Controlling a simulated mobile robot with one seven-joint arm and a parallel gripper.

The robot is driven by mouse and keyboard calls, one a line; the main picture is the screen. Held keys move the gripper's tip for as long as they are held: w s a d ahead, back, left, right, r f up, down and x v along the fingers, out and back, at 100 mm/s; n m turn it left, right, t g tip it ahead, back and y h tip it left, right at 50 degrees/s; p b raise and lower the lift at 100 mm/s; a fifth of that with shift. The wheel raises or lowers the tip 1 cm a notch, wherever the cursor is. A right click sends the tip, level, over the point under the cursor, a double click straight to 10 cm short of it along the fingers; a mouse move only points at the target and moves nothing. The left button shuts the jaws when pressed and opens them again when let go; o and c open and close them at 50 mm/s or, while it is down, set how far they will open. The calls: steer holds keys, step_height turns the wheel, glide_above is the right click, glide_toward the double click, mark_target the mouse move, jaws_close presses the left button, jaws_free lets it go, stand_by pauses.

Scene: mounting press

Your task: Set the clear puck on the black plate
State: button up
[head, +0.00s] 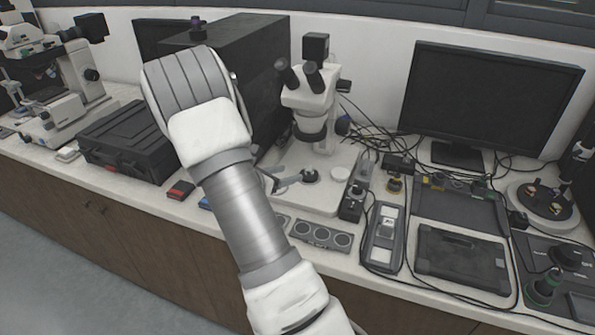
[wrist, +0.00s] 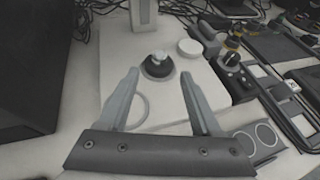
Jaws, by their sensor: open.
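A round black plate (wrist: 157,70) lies on the pale microscope base, and it also shows in the head view (head: 309,177). A small pale piece (wrist: 160,56), which looks like the clear puck, sits on top of the plate, near its middle. Its clearness is hard to judge at this size. My gripper (wrist: 158,72) is open in the wrist view, with one finger on each side of the plate and nothing between them. In the head view my gripper (head: 287,180) is partly hidden by my arm and is low beside the plate.
A white disc (wrist: 190,48) lies right of the plate. The microscope (head: 310,95) rises behind. A black box (wrist: 30,70) stands at left. A three-ring holder (head: 320,235), cables and a grey tray (head: 383,237) crowd the front and right.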

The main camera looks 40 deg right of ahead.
steer(key=shift+v, duration=0.95)
steer(key=s+a+r+m+t+y, duration=0.1)
steer(key=s+a+r+m+y, duration=0.3)
steer(key=a, duration=0.5)
steer(key=s+a+r+m+t+y, duration=0.1)
steer(key=s+a+r+m+y, duration=0.3)
steer(key=s+a+r+m, duration=0.4)
steer(key=s+a+r+m+t+y, duration=0.1)
steer(key=s+a+r+m+y, duration=0.4)
steer(key=s+a, duration=0.5)
step_height(320, 180, up, 2)
steer(key=a+m, duration=0.2)
steer(key=shift+s+m+t, duration=0.25)
steer(key=shift+m+t, duration=0.05)
steer(key=shift+m, duration=0.1)
steer(key=shift+r, duration=0.2)
